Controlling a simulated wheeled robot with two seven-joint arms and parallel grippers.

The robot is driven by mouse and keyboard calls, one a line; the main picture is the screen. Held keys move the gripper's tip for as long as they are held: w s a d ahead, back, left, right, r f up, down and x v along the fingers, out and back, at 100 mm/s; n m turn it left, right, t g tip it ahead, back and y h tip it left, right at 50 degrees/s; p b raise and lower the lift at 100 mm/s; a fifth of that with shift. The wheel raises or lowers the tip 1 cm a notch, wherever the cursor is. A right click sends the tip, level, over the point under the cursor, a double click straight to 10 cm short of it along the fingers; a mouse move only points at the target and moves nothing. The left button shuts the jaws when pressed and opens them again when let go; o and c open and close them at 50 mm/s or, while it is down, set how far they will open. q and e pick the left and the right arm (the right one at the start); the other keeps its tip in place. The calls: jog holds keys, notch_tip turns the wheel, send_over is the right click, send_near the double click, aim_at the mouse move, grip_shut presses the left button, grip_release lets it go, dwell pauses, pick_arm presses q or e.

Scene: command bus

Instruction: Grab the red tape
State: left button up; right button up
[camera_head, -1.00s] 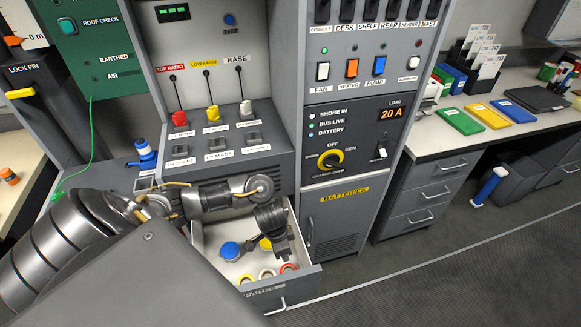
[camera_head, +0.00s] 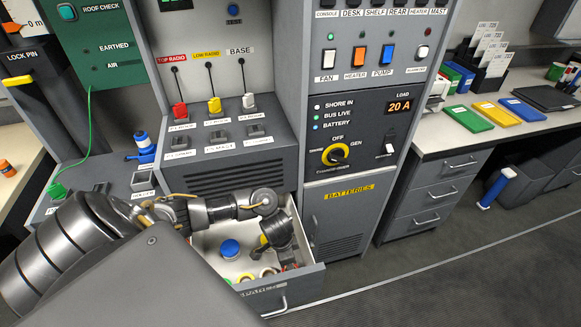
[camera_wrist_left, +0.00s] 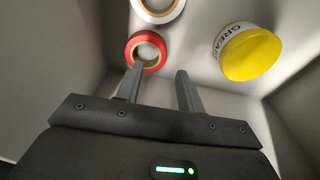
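The red tape (camera_wrist_left: 129,48) is a red ring with a tan core, lying on the drawer floor in the left wrist view. My left gripper (camera_wrist_left: 159,69) is open, with nothing between its fingers. In that picture its left finger overlaps the lower edge of the ring; I cannot tell whether they touch. In the head view my left gripper (camera_head: 288,262) reaches down into the open drawer (camera_head: 262,290) at its right side and hides most of the red tape. My right gripper is not in view.
A white tape roll (camera_wrist_left: 136,8) lies close to the red one. A yellow-lidded grease tin (camera_wrist_left: 252,56) lies to the right in the wrist view. A blue-lidded tin (camera_head: 230,249) is in the drawer's left part. Drawer walls surround the gripper; the batteries cabinet (camera_head: 340,225) stands beside it.

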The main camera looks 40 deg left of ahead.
pick_arm(q)
jog(key=f+b, duration=0.1)
jog(key=f, duration=0.3)
jog(key=shift+w+f, duration=0.1)
jog(key=shift+w, duration=0.1)
grip_shut()
